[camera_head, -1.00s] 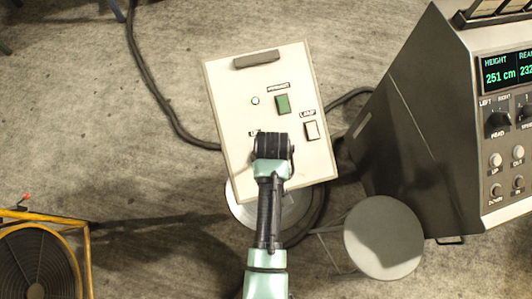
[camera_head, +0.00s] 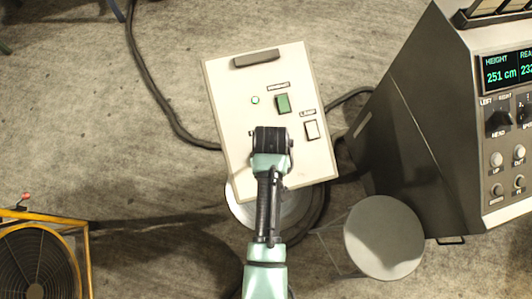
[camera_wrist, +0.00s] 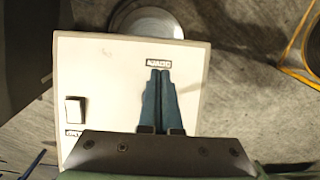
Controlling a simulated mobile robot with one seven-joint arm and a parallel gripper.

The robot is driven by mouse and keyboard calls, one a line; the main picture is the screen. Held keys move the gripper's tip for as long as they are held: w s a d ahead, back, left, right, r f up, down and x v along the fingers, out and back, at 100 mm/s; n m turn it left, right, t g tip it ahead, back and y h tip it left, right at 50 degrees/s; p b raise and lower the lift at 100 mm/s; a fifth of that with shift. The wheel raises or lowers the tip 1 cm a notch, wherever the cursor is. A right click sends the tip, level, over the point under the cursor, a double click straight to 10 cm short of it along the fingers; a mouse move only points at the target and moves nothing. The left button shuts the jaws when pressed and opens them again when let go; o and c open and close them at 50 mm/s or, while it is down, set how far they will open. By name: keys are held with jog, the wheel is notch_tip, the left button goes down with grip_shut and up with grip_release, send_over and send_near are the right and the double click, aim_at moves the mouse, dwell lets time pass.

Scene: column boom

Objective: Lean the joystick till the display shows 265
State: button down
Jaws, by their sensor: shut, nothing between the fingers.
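The display (camera_head: 507,72) is on the dark console at the right in the head view. It reads HEIGHT 251 cm, with a REACH value beginning 232 cut off by the frame edge. I cannot make out the joystick; my gripper hides part of the pale control panel (camera_head: 228,100). My gripper (camera_wrist: 160,72) is shut and empty, its fingers over the panel, also seen in the wrist view. The fingertips are close to a small label (camera_wrist: 158,63) there. Whether they touch anything is not clear. In the head view the hand (camera_head: 270,140) covers the panel's lower middle.
The panel carries a green switch (camera_head: 283,103), a small green light (camera_head: 255,100) and a white switch (camera_head: 312,130). The console (camera_head: 415,130) stands right, a round stool (camera_head: 384,238) below it. A yellow-framed fan (camera_head: 35,265) is lower left. Cables cross the floor.

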jog(key=shift+w+a+b, duration=0.2)
jog(key=shift+w+b, duration=0.1)
jog(key=shift+w, duration=0.4)
jog(key=shift+w+a+b, duration=0.25)
jog(key=shift+w+b, duration=0.1)
jog(key=shift+w, duration=0.3)
jog(key=shift+w+a+b, duration=0.2)
jog(key=shift+w+b, duration=0.1)
jog(key=shift+w, duration=0.4)
jog(key=shift+r, duration=0.1)
dwell(0.8)
jog(key=shift+s+d+r+p, duration=0.1)
jog(key=shift+s+p, duration=0.25)
jog(key=shift+p, duration=0.2)
jog(key=s+d+r+p, duration=0.1)
jog(key=s+r+p, duration=0.2)
jog(key=r+p, duration=0.4)
jog(key=p, duration=0.3)
jog(key=shift+s+r+p, duration=0.35)
jog(key=shift+p, duration=0.05)
jog(key=shift+w+d, duration=0.1)
